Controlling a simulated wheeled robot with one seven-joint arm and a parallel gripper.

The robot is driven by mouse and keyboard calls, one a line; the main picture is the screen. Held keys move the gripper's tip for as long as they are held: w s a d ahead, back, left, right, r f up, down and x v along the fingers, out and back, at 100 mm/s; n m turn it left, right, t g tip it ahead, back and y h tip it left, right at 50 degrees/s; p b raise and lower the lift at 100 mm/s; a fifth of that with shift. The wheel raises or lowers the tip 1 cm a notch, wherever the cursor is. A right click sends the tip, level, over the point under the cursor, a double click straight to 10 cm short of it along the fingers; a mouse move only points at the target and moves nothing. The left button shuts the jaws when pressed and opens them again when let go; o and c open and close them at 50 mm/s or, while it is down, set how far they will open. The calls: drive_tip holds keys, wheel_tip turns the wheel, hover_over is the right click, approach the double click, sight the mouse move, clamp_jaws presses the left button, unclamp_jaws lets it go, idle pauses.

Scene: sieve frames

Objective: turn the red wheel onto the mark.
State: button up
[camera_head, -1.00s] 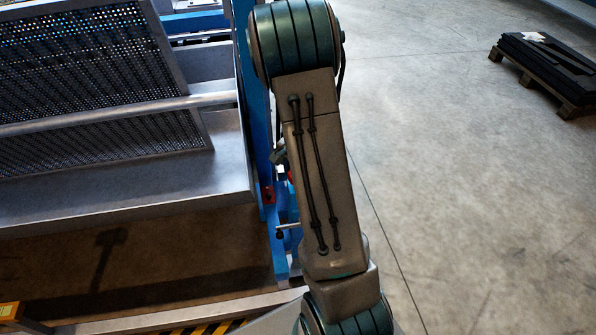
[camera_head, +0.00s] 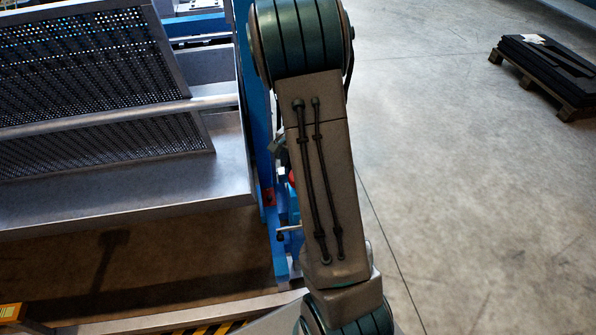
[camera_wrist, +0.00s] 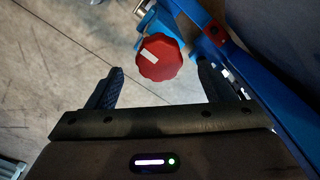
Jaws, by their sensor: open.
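The red wheel (camera_wrist: 160,60) shows in the wrist view, above the middle, with a scalloped rim and a white stripe on its face. It sits beside a blue frame (camera_wrist: 205,30). My gripper (camera_wrist: 160,82) is open, its two dark fingers apart. The wheel appears beyond and between the fingertips, nearer the right finger; I cannot tell whether anything touches. In the head view only a small red bit of the wheel (camera_head: 291,177) shows, mostly hidden behind my arm. I cannot make out the mark for certain.
A grey sieve machine with perforated panels (camera_head: 90,75) stands at the left on a blue upright (camera_head: 262,110). A small lever (camera_head: 289,229) sticks out low on it. A pallet with dark plates (camera_head: 548,68) lies at the far right. Open concrete floor lies between.

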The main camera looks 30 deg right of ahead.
wheel_tip(320, 180, up, 9)
drive_tip(key=p, duration=0.1)
idle(0.6)
drive_tip(key=s+a+r+n+t+p, duration=0.1)
drive_tip(key=s+a+r+n+p, duration=0.5)
drive_tip(key=s+r, duration=0.3)
drive_tip(key=s+a+r+n+t+p, duration=0.1)
drive_tip(key=s+a+r+n+p, duration=0.5)
drive_tip(key=r, duration=0.7)
drive_tip(key=s+a+p, duration=0.1)
drive_tip(key=s+a, duration=0.1)
drive_tip(key=s, duration=0.1)
drive_tip(key=shift+s+r+t, duration=0.2)
drive_tip(key=shift+s+t, duration=0.05)
drive_tip(key=shift+t, duration=0.15)
